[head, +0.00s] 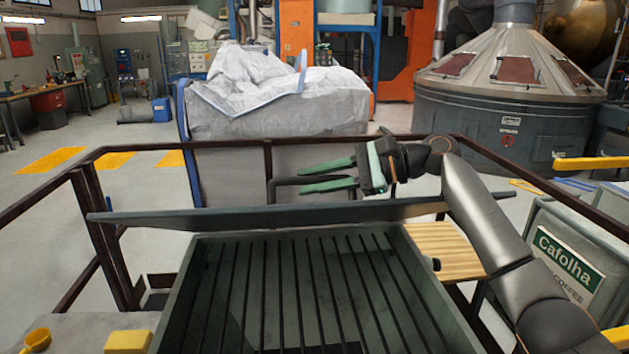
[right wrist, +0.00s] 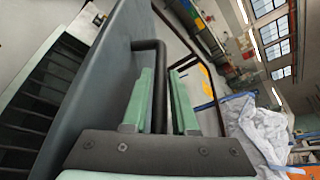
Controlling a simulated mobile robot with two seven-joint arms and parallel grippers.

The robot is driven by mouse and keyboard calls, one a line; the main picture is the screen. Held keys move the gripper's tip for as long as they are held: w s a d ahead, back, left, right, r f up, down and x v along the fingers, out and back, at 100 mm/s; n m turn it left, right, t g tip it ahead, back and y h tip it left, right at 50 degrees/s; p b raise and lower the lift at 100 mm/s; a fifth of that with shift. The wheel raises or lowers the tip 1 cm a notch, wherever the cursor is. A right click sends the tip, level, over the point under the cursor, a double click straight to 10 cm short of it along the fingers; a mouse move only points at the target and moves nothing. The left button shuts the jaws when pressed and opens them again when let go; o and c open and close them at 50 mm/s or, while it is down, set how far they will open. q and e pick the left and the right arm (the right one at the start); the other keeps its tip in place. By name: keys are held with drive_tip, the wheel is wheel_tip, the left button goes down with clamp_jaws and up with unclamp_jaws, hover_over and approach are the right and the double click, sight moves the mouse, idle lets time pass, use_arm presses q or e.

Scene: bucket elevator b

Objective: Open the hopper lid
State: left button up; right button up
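The hopper (head: 185,290) is an open grey-green box with dark bars across its inside, in front of me in the head view. Its lid (head: 160,217) is a dark grey panel raised along the far edge, seen nearly edge-on. It also shows as a slanted panel in the right wrist view (right wrist: 105,75). A black bar handle (right wrist: 159,70) stands out from the lid's outer face. My right gripper (head: 302,178) is beyond the lid, its green fingers apart and pointing left. In the right wrist view the handle passes between the fingers; contact is unclear. My left gripper is out of view.
A brown railing (head: 230,147) runs behind the lid and along the sides. A large white bulk sack (head: 275,110) stands beyond it. A wooden board (head: 440,250) and a Cafolha container (head: 565,255) are at the right. A yellow block (head: 128,342) lies at the front left.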

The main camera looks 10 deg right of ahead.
drive_tip(key=o, duration=0.3)
drive_tip(key=b+v, duration=0.2)
drive_tip(key=v, duration=0.9)
drive_tip(key=shift+s+d, duration=0.15)
drive_tip(key=shift+d, duration=0.25)
drive_tip(key=shift+s+d+r, duration=0.1)
drive_tip(key=shift+d+r, duration=0.05)
drive_tip(key=shift+d, duration=0.15)
drive_tip(key=shift+c, duration=0.3)
